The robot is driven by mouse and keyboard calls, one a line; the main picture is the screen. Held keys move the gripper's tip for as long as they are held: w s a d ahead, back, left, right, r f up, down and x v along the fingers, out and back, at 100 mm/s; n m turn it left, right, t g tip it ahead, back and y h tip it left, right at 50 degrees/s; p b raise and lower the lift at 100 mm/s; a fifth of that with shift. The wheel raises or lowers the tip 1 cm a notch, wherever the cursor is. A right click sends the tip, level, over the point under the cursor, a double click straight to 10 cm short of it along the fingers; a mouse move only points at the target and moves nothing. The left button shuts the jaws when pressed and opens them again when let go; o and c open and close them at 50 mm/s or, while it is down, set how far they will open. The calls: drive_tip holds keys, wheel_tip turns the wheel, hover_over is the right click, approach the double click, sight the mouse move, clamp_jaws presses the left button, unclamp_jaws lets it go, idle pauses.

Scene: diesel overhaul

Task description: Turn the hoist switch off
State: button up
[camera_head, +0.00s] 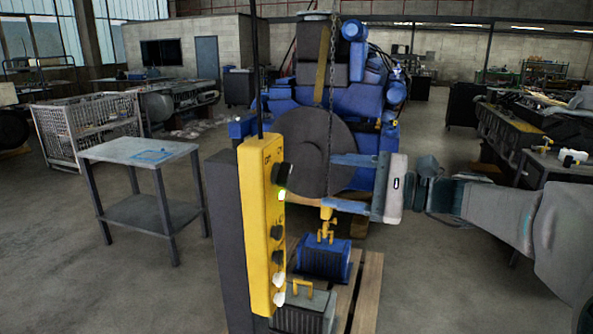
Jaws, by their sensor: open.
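A yellow control box (260,225) stands upright on a dark post in the near middle. A black rotary switch (282,174) sticks out near its top, below small markings too small to read surely. A clear gap shows in the picture between the fingers and the switch. I cannot tell the gap in depth.
Lower on the box are another black knob (278,257) and pale buttons (279,298). A yellow hook (326,222) hangs on a chain above a blue part (325,262) on a pallet. A blue engine stands behind. A grey table (125,150) is at left; floor between is clear.

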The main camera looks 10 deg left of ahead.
sight(288, 174)
drive_tip(key=a, duration=0.3)
drive_tip(key=a+p, duration=0.1)
drive_tip(key=a, duration=0.4)
drive_tip(key=shift+w+a+p, duration=0.3)
drive_tip(key=shift+w+p, duration=0.05)
drive_tip(key=c, duration=1)
